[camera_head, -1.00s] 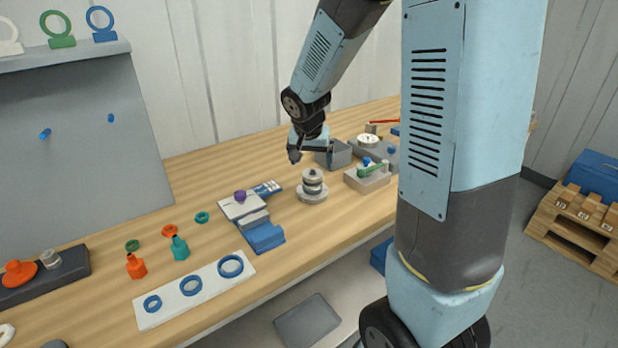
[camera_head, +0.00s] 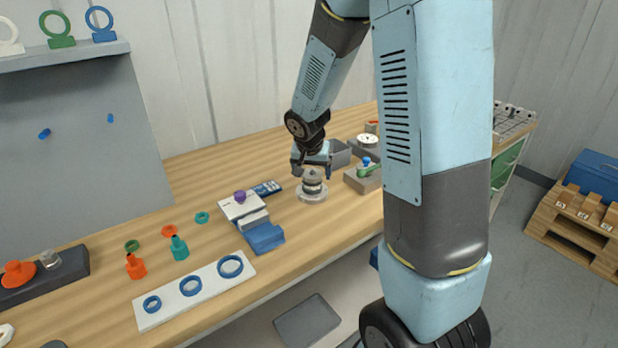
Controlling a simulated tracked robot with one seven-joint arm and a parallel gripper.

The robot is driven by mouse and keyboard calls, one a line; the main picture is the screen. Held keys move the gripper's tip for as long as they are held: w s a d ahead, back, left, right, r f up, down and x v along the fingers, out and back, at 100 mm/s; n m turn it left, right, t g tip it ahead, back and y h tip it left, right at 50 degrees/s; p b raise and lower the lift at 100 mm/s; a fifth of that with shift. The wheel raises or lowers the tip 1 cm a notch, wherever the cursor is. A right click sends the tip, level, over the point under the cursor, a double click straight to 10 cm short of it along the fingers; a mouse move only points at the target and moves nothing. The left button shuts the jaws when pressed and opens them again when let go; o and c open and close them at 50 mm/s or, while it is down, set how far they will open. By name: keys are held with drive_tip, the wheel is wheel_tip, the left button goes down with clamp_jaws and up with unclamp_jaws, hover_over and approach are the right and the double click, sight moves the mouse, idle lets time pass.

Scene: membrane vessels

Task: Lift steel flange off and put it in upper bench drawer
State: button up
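The steel flange (camera_head: 313,175) is the top disc of a small stack on the wooden bench. A dark band shows below it, and a wider pale base (camera_head: 312,197) sits under that. My gripper (camera_head: 311,173) is over the stack, pointing down. Its fingers show to the left and right of the flange and look spread apart; contact cannot be made out. No upper bench drawer can be clearly identified; my large arm link covers part of the bench's right side.
A blue-and-white fixture (camera_head: 250,215) stands close left of the stack. A grey block with a green-handled part (camera_head: 364,175) is close right, with a grey open bin (camera_head: 341,154) behind. A white board with blue rings (camera_head: 194,289) lies at the front left.

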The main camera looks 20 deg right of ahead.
drive_tip(key=c, duration=1.1)
drive_tip(key=shift+r, duration=0.1)
drive_tip(key=shift+c, duration=0.2)
drive_tip(key=shift+r, duration=0.3)
wheel_tip(320, 180, up, 2)
drive_tip(key=shift+r, duration=0.25)
drive_tip(key=s+r, duration=1.2)
drive_tip(key=s, duration=0.2)
drive_tip(key=shift+d+r, duration=0.3)
drive_tip(key=shift+d, duration=0.1)
